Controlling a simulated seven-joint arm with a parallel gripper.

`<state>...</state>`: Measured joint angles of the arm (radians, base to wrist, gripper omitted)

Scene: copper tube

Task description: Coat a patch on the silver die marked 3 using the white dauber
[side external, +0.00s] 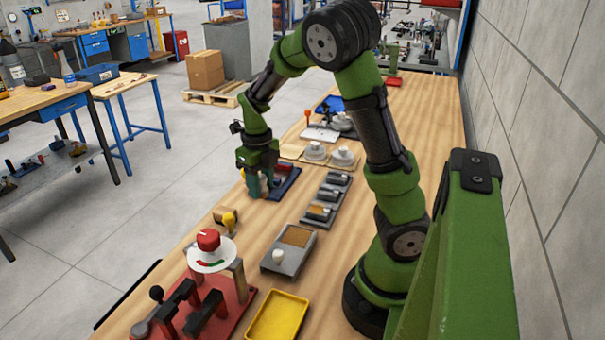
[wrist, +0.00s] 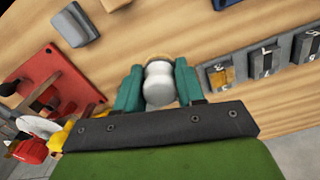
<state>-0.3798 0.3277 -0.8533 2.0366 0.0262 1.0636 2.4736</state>
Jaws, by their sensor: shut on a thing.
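My gripper (wrist: 160,88) is shut on the white dauber (wrist: 159,85), a pale rounded knob with a tan lower end, held between the teal fingers. In the side view my gripper (side external: 258,185) is low over the table, left of the row of dies; the dauber is mostly hidden there. The dies are grey plates with dark blocks. The nearest die (wrist: 220,76) has an amber patch and a pale mark that may be a 3. It also shows in the side view (side external: 318,213). The middle die (wrist: 263,60) and far die (wrist: 304,46) show no amber; their marks are hard to read.
A yellow tray (side external: 277,318), a red fixture (side external: 235,300) with a dial and a yellow-knobbed tool (side external: 229,221) are also near. A dark blue tray (side external: 287,181) sits beside my gripper.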

